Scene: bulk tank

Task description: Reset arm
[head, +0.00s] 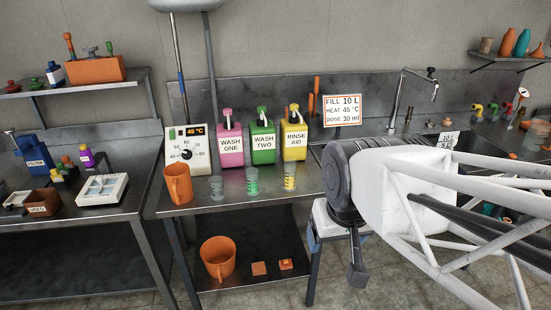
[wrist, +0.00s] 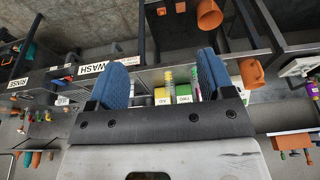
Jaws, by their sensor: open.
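My gripper (wrist: 160,72) shows in the wrist view with its two blue fingers wide apart. Nothing is between them at close range; the bench and bottles behind are farther off. In the head view my white and black arm reaches in from the right, in front of the bench. It hides part of the sink area, and the gripper itself is hardly visible there.
The pink (head: 230,145), green (head: 263,150) and yellow (head: 295,143) bottles stand on the steel bench (head: 235,203), with measuring cups before them. An orange jug (head: 178,184) stands at left. An orange bucket (head: 218,258) is on the lower shelf. A tap (head: 398,95) rises behind my arm.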

